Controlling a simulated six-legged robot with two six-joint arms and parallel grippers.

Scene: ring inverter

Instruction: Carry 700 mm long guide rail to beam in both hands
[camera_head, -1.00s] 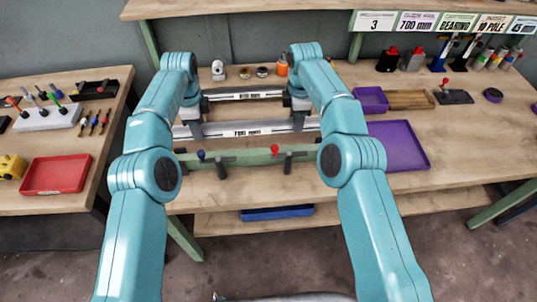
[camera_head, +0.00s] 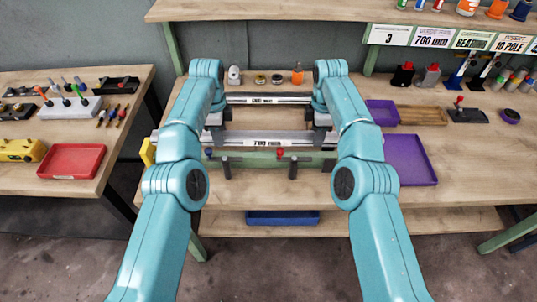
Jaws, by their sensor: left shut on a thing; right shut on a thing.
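A long silver guide rail (camera_head: 240,141) with a 700 mm label lies crosswise over the bench in the head view. My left gripper (camera_head: 214,136) is shut on it near its left part. My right gripper (camera_head: 321,136) is shut on it near its right part. The fingertips are small and partly hidden by my arms. The green beam (camera_head: 262,161), with red and blue knobs and dark upright posts, is just on the near side of the rail. Whether rail and beam touch cannot be told.
A second labelled silver rail (camera_head: 262,99) lies farther back. Purple trays (camera_head: 412,177) sit to the right, and a red tray (camera_head: 73,160) is on the left table. A yellow object (camera_head: 147,152) is by the rail's left end. Small parts (camera_head: 260,79) line the back.

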